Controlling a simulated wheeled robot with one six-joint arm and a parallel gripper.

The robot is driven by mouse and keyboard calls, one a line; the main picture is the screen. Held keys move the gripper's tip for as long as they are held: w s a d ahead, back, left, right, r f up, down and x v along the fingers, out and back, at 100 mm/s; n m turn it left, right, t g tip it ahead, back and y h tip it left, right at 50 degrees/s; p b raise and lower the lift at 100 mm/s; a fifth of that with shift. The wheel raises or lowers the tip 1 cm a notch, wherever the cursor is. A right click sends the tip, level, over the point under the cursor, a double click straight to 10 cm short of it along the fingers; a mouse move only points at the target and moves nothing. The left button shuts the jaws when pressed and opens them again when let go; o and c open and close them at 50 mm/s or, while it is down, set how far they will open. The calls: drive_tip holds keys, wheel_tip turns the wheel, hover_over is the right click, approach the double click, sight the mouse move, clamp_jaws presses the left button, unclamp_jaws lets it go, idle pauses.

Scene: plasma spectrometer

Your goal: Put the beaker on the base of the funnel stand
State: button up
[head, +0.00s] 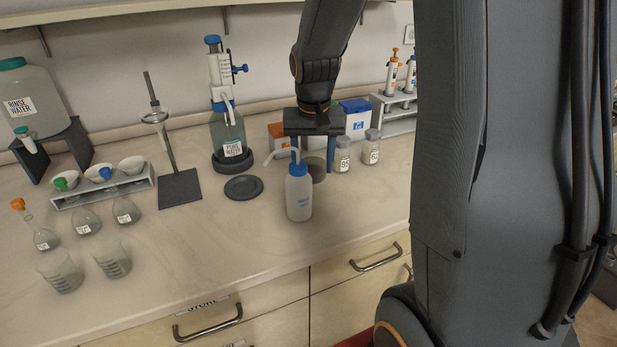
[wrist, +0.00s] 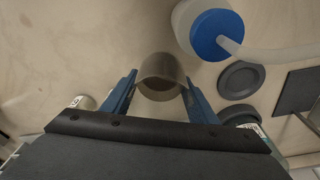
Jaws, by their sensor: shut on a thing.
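My gripper (head: 313,160) points down over the middle of the counter, behind the wash bottle. It is shut on a greyish see-through beaker (head: 319,172), partly hidden by the bottle. In the wrist view the beaker (wrist: 160,78) sits between the two blue fingers; whether it touches the counter I cannot tell. The funnel stand has a dark square base (head: 180,190), a tilted-looking rod and a funnel ring (head: 155,117), left of my gripper. Its base (wrist: 298,92) shows at the right edge in the wrist view. The base looks empty.
A wash bottle (head: 299,197) with a blue cap stands close in front of my gripper. A dark round disc (head: 243,188) and the pure water dispenser (head: 228,140) lie between gripper and stand. Labelled jars (head: 342,155) stand right. Two glass beakers (head: 112,261) and flasks stand front left.

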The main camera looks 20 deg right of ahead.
drive_tip(key=shift+f+p, duration=0.3)
drive_tip(key=shift+f, duration=1.9)
drive_tip(key=shift+f, duration=0.1)
drive_tip(key=o, duration=1.2)
